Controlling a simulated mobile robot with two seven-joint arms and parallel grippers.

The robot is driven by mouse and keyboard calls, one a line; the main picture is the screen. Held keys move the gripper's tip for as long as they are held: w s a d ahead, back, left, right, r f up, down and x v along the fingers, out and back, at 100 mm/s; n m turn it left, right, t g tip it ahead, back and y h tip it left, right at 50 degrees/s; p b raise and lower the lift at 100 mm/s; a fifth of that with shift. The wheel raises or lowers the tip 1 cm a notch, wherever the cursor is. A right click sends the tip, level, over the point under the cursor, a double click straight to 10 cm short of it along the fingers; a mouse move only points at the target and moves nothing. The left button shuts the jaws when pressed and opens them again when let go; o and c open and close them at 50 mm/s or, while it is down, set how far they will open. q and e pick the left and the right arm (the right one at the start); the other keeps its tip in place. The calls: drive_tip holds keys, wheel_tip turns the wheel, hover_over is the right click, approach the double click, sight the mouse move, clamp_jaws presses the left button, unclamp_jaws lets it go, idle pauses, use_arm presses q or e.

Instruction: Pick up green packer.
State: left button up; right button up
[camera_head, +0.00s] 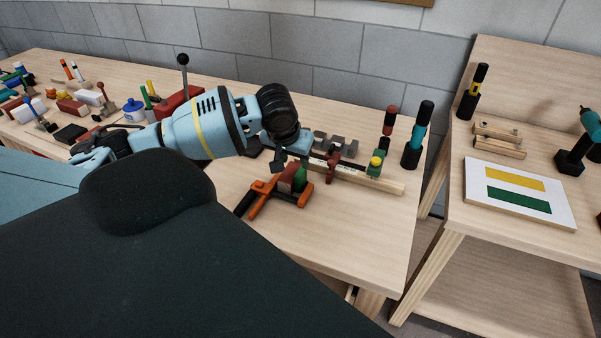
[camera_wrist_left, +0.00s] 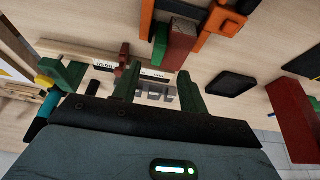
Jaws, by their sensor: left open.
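A small green block (camera_head: 300,177), which looks like the green packer, stands against a dark red block (camera_head: 287,179) by an orange clamp (camera_head: 276,195) on the workbench. In the left wrist view the green block (camera_wrist_left: 160,43) shows beside the red block (camera_wrist_left: 181,44), beyond the fingertips. My left gripper (camera_head: 283,163) is just above and behind these blocks in the head view. Its two fingers (camera_wrist_left: 158,92) are apart with nothing held between them. My left forearm hides part of the bench. My right gripper is not in view.
Dark bottle-like tools (camera_head: 413,150) stand at the bench's right end. The front right bench top is clear. A second table (camera_head: 470,215) stands at right.

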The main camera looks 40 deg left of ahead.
sight(301, 171)
use_arm(q)
drive_tip(key=shift+w+x, duration=0.1)
drive_tip(key=shift+x, duration=1.55)
drive_tip(key=shift+w+x, duration=0.15)
drive_tip(key=shift+x, duration=1.45)
drive_tip(key=shift+r, duration=0.15)
clamp_jaws()
